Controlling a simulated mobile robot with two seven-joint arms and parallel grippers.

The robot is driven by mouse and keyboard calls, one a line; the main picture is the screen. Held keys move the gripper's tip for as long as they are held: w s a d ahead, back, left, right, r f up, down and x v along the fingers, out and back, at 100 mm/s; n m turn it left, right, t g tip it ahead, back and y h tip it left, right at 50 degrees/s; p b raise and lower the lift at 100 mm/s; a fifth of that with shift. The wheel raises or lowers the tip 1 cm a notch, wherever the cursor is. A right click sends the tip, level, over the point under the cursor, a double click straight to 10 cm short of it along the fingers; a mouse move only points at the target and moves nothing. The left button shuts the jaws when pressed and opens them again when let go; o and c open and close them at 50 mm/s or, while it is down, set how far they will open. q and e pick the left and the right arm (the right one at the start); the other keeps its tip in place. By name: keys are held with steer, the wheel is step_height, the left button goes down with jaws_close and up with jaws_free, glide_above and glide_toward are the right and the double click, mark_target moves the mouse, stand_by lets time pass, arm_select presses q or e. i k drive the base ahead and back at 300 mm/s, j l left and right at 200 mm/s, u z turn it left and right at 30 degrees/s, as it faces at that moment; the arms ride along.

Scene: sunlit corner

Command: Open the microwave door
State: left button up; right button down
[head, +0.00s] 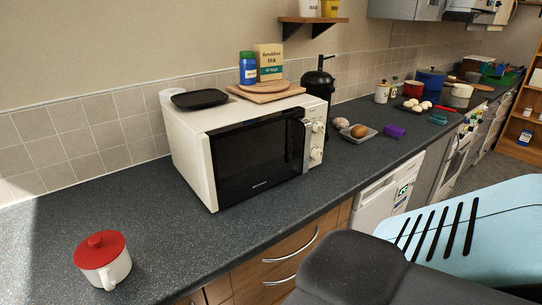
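The white microwave (203,165) stands on the dark counter against the tiled wall. Its black glass door (255,160) faces the front right and is shut. Nothing touches the handle or the door. Neither of my grippers shows in the head view, so whether they are open or shut is hidden.
On the microwave lie a black tray (200,98), wooden boards (264,94), a tea box (269,62) and a blue jar (248,70). A red-lidded white pot (103,262) stands front left. The counter (190,235) before the door is clear.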

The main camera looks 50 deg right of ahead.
mark_target(239, 161)
steer(key=z, duration=1.5)
steer(key=i+l+z, duration=0.1)
steer(key=l, duration=0.2)
steer(key=i+l+z, duration=0.1)
steer(key=l, duration=0.2)
